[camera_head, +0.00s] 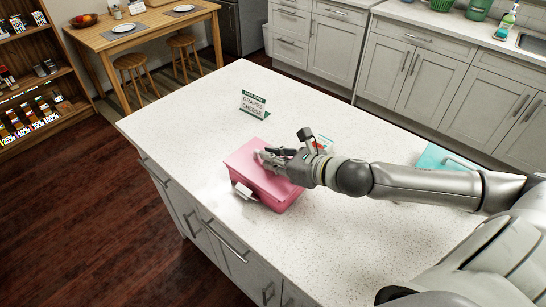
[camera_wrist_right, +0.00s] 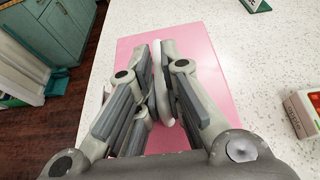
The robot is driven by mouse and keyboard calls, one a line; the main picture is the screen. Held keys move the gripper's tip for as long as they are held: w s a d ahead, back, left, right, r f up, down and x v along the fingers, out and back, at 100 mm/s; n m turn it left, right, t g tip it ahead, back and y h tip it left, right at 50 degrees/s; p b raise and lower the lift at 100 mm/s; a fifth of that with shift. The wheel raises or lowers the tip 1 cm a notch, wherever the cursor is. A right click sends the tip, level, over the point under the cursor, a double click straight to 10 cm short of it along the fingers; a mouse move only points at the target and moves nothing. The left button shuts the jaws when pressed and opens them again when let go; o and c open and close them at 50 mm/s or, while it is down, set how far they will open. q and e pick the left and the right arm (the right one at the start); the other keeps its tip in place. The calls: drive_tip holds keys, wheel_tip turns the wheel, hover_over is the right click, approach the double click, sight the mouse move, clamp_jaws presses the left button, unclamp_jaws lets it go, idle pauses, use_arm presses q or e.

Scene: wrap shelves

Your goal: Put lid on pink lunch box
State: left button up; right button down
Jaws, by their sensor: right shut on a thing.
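The pink lunch box (camera_head: 282,203) sits on the white speckled island, with its flat pink lid (camera_head: 240,160) on top. A pale latch or handle (camera_head: 245,192) shows on its near left side. My right gripper (camera_head: 265,158) is over the lid, coming in from the right. In the wrist view, my right gripper (camera_wrist_right: 160,75) is shut on a thin pale handle (camera_wrist_right: 158,52) above the pink lid (camera_wrist_right: 205,65). Lid and box look lined up; whether the lid is fully seated cannot be told. My left gripper is not in view.
A sign reading grapes and cheese (camera_head: 252,104) stands behind the box. A small red and white carton (camera_head: 323,145) is partly hidden behind my right gripper. A teal item (camera_head: 432,157) lies at the island's right edge. The island's left part is clear.

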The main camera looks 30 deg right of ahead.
drive_tip(key=shift+f+b, duration=0.45)
drive_tip(key=shift+f, duration=0.2)
drive_tip(key=c, duration=1.5)
unclamp_jaws()
